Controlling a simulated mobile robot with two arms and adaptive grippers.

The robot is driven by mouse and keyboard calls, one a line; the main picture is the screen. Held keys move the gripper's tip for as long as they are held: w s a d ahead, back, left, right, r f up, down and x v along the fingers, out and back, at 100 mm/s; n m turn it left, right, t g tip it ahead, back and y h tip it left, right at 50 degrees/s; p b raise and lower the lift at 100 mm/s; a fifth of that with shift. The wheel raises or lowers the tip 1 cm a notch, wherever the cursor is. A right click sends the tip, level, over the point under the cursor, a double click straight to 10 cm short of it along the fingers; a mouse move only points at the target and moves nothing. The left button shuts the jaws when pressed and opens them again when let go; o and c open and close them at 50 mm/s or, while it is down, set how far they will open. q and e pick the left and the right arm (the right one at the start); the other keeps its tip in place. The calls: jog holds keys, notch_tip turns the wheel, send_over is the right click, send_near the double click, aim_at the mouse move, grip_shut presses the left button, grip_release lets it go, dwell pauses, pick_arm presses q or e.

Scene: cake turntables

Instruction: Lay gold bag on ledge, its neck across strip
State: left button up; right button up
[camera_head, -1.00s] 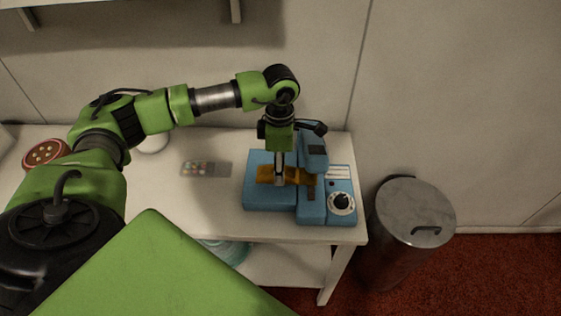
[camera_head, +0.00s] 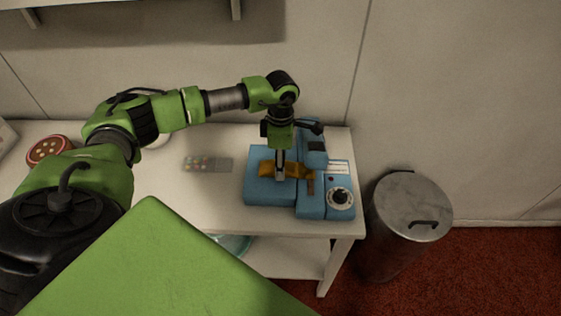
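The gold bag (camera_head: 267,168) lies at the blue machine, over its flat ledge (camera_head: 262,192). Its right end reaches to the machine's upright part, where a small brown-orange piece (camera_head: 311,186) shows. My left gripper (camera_head: 280,177) points straight down at the middle of the bag, its narrow fingers close together and apparently shut on it. The fingers hide part of the bag. Whether the bag touches the ledge along its whole length, and how its neck lies on the strip, I cannot tell. My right gripper is not in view.
The machine has a black dial (camera_head: 340,197) at its right and stands near the right end of the white table (camera_head: 215,205). A tray of coloured pieces (camera_head: 207,164) lies left of it. A red round item (camera_head: 48,150) is at far left. A metal bin (camera_head: 412,207) stands right.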

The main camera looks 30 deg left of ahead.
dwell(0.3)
pick_arm(q)
jog(key=shift+r, duration=0.2)
jog(key=shift+w+r, duration=0.1)
jog(key=shift+r, duration=0.25)
notch_tip(320, 180, up, 11)
jog(key=b, duration=0.2)
jog(key=shift+r+b, duration=0.1)
jog(key=shift+b, duration=0.3)
